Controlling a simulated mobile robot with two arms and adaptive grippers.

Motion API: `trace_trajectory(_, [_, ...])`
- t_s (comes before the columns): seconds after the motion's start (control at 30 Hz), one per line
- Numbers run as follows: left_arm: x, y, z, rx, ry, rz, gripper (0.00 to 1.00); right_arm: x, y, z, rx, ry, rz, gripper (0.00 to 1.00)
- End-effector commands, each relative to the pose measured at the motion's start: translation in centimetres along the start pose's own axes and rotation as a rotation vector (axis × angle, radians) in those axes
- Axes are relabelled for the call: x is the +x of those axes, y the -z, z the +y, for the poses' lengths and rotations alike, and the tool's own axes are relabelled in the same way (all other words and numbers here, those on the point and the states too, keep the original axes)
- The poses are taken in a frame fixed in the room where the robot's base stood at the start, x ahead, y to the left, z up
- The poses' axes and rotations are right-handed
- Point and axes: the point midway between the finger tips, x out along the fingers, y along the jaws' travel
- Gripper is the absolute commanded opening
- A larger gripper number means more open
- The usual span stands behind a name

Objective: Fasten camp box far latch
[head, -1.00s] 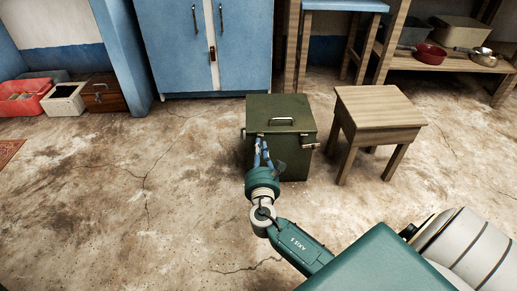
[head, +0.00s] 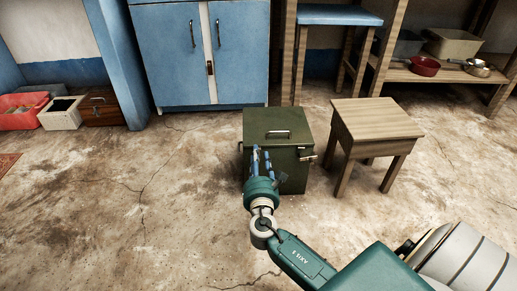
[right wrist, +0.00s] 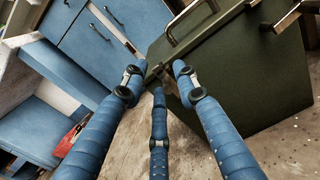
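The camp box (head: 290,168) is a dark green box on the floor, with its lid down and a metal handle on top. It fills the upper right of the right wrist view (right wrist: 255,85). A metal latch (head: 307,156) sticks out at its right edge; a small fitting (head: 241,147) shows at its left edge. I cannot tell whether either is fastened. My right gripper (head: 262,151) is at the box's front left. In the wrist view its blue fingers (right wrist: 157,70) are spread around the lid's corner, with nothing clearly held; contact is unclear. My left gripper is out of view.
A wooden stool (head: 375,118) stands close to the box's right. A blue cabinet (head: 200,55) is behind it. A red crate (head: 22,110) and other boxes stand at the far left. The floor left of the box is clear.

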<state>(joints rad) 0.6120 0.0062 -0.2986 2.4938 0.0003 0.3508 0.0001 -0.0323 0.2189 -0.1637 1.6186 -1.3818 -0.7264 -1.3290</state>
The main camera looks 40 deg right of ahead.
Motion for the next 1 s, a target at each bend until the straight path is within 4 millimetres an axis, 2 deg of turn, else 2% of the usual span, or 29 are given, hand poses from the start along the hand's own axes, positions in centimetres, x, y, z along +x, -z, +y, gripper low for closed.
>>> trace_trajectory(0.2, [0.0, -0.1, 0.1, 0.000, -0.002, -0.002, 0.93, 0.0, -4.5, 1.0, 0.004, -0.001, -0.004, 0.29])
trace_trajectory(0.4, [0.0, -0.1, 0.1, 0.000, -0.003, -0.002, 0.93, 0.0, -7.2, 1.5, 0.002, -0.001, -0.002, 0.29])
trace_trajectory(0.57, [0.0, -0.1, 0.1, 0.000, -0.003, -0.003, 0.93, -0.1, -7.9, 1.7, 0.000, -0.001, 0.001, 0.29])
trace_trajectory(1.0, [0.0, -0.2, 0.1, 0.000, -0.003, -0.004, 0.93, -0.1, -8.0, 1.7, -0.001, -0.001, 0.001, 0.29])
